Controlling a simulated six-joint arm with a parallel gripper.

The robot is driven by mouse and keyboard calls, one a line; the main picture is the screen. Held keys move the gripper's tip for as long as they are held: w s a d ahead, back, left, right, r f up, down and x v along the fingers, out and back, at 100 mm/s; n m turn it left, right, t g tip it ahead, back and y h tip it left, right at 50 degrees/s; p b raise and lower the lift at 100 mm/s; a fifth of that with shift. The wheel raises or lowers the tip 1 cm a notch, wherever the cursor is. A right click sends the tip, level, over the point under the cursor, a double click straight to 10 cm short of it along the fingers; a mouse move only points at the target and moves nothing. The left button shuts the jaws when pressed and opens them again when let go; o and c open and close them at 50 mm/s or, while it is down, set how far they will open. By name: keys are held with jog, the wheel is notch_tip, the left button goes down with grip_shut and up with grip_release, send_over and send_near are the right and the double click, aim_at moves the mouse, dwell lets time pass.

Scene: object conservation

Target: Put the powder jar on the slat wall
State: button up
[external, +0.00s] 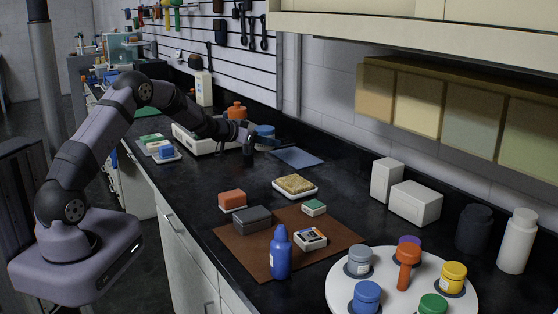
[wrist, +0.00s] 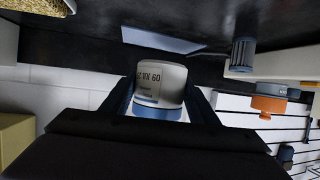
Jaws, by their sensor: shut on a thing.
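The powder jar (wrist: 158,84) shows in the wrist view as a pale cylinder with printed text and a blue band at its lower end in the picture. My gripper (wrist: 160,105) is shut on it, with a dark finger on each side. In the external view the jar's blue part (external: 264,130) shows at my gripper (external: 262,141), near the back of the black counter. The slat wall (external: 235,62) stands behind and to the left, white with dark horizontal grooves and hung tools. It also shows in the wrist view (wrist: 236,117), at the lower right.
A blue-grey mat (external: 298,158) lies to the right. A brown mat (external: 235,238) with several items and a round white tray (external: 335,282) are nearer.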

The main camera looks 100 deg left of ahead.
aim_at(264, 169)
jog(key=shift+f, duration=3.5)
jog(key=shift+f, duration=0.1)
jog(key=shift+f, duration=0.15)
jog(key=o, duration=1.2)
jog(key=shift+c, duration=0.2)
jog(key=shift+d+r, duration=0.1)
jog(key=shift+r, duration=0.15)
jog(key=b+v, duration=0.2)
jog(key=v, duration=0.9)
jog(key=shift+s+d+r, duration=0.1)
jog(key=shift+s+d, duration=0.1)
jog(key=shift+d, duration=0.15)
